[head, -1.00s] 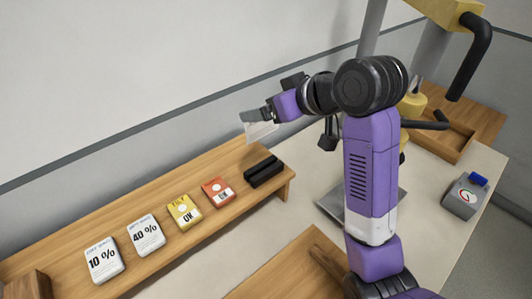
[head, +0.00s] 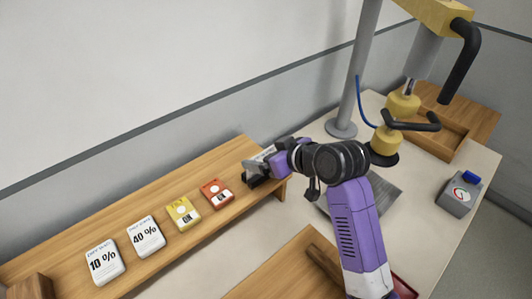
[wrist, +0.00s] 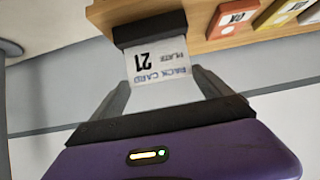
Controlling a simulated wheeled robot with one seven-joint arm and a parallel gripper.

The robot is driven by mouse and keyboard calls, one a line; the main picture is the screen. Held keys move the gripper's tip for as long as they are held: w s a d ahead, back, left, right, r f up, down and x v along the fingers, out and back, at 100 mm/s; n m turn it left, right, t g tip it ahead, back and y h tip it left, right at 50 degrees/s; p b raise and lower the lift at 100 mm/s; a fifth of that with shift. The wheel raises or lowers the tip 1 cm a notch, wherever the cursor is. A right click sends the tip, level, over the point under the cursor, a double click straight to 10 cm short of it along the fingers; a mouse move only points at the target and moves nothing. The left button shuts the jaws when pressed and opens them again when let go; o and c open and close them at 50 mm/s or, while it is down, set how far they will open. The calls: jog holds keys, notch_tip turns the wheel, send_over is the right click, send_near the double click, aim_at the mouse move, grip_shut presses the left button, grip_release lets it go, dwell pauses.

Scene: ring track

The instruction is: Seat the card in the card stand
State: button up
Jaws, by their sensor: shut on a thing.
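The white card (wrist: 160,64), printed "PACK CARD" and "21", stands between the fingers of my gripper (wrist: 163,84) in the wrist view. My gripper is shut on it. The card's far edge meets the black card stand (wrist: 150,30); I cannot tell how deep it sits in the slot. In the head view my gripper (head: 268,164) is at the right end of the wooden shelf, over the card stand (head: 254,180). A pale bit of the card (head: 264,153) shows there. My gripper hides most of the stand.
On the wooden shelf (head: 150,200), left of the stand, are a red card block (head: 217,193), a yellow one (head: 183,212) and white 40 % (head: 146,236) and 10 % (head: 104,262) blocks. A grey post (head: 345,110) and a grey device (head: 460,194) stand right.

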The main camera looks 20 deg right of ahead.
jog(key=shift+f, duration=0.1)
jog(key=o, duration=1.5)
jog(key=shift+c, duration=0.2)
jog(key=shift+r, duration=0.2)
jog(key=b+v, duration=0.1)
jog(key=v, duration=1.1)
jog(key=shift+f, duration=0.1)
